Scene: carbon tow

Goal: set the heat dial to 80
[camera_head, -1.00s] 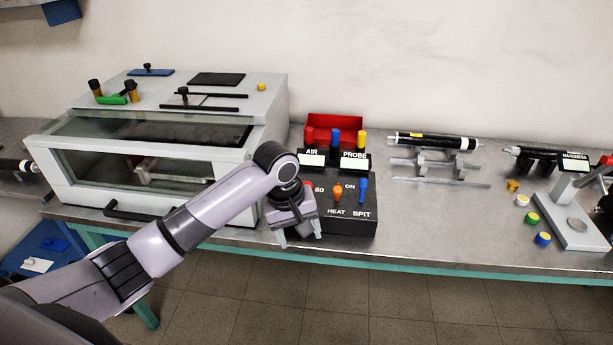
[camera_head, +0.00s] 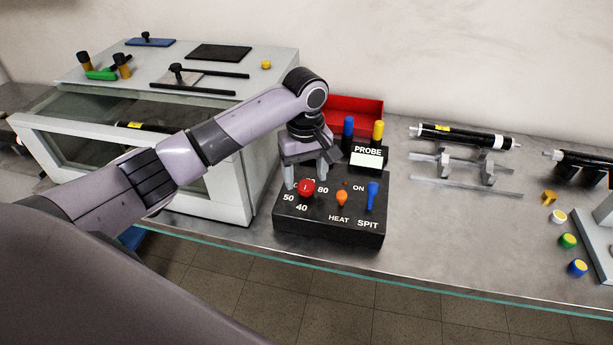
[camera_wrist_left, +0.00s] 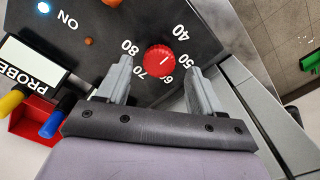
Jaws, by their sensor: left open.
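The black control box (camera_head: 331,228) stands on the bench with its sloped face toward me. The red heat dial (camera_head: 306,187) is at its left, ringed by white numbers from 40 to 80. My left gripper (camera_head: 307,178) is open over the dial. In the left wrist view the dial (camera_wrist_left: 160,60) lies between the two spread fingers, with a gap on each side. A short white mark shows on the dial; I cannot tell which number it points to. One finger covers part of the face near the 80 (camera_wrist_left: 129,47). My right gripper is not in view.
An orange knob (camera_head: 342,198) and blue switch (camera_head: 372,196) sit right of the dial. The PROBE display (camera_head: 367,158) and a red bin (camera_head: 355,112) are behind. The glass-fronted oven (camera_head: 232,185) stands close on the left.

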